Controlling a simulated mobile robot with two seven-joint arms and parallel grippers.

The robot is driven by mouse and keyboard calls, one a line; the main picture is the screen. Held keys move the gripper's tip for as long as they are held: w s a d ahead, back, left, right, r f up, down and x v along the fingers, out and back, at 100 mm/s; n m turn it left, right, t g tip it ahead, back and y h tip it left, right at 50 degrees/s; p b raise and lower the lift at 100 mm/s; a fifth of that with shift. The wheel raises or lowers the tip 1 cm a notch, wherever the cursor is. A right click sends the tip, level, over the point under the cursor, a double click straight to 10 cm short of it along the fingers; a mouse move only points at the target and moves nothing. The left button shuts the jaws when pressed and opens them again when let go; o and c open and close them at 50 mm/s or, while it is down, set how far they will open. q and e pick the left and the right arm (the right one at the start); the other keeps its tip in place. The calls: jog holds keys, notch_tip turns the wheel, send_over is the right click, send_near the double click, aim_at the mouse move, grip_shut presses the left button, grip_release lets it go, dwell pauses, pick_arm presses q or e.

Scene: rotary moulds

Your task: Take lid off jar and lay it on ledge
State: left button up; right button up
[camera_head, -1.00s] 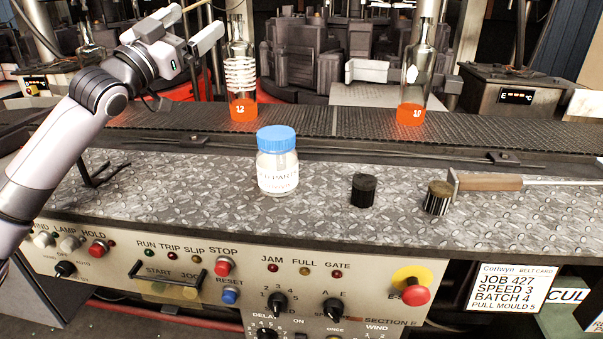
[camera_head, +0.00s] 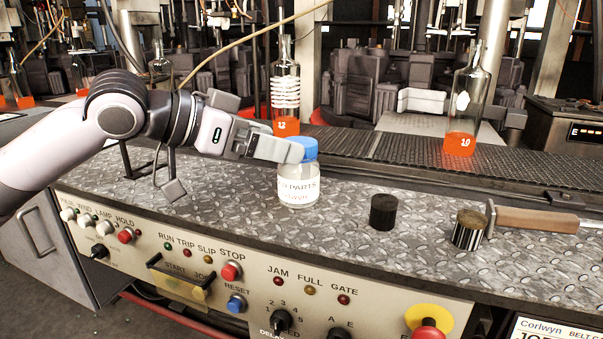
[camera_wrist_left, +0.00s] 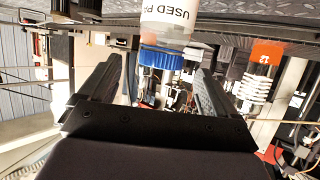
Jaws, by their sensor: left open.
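The jar (camera_head: 298,186) is clear with a white label and stands upright on the metal ledge (camera_head: 345,235). Its blue lid (camera_head: 304,149) is on it. My left gripper (camera_head: 293,150) is open, level with the lid, with a finger beside and partly in front of the lid's left side. In the left wrist view the jar (camera_wrist_left: 170,22) hangs upside down in the picture, and the blue lid (camera_wrist_left: 163,58) shows between the two open fingers (camera_wrist_left: 155,85). I cannot tell if a finger touches it. My right gripper is not in view.
A black cylinder (camera_head: 383,212), a ribbed cylinder (camera_head: 468,229) and a wooden-handled tool (camera_head: 535,219) lie to the right on the ledge. Bottles with orange bases (camera_head: 286,100) (camera_head: 463,110) stand along the belt (camera_head: 400,150) behind. The ledge in front of the jar is bare.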

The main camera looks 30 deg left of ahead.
aim_at(299, 173)
pick_arm(q)
jog(key=p+x, duration=0.2)
jog(key=shift+w+p, duration=0.2)
jog(key=shift+p, duration=0.15)
jog(key=shift+p+x, duration=0.4)
jog(key=shift+x, duration=0.35)
jog(key=shift+w+d+f, duration=0.35)
jog(key=shift+w+f, duration=0.3)
jog(key=shift+w, duration=0.05)
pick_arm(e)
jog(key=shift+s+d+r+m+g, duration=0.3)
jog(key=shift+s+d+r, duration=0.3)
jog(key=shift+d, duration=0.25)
pick_arm(q)
jog(key=c, duration=1.1)
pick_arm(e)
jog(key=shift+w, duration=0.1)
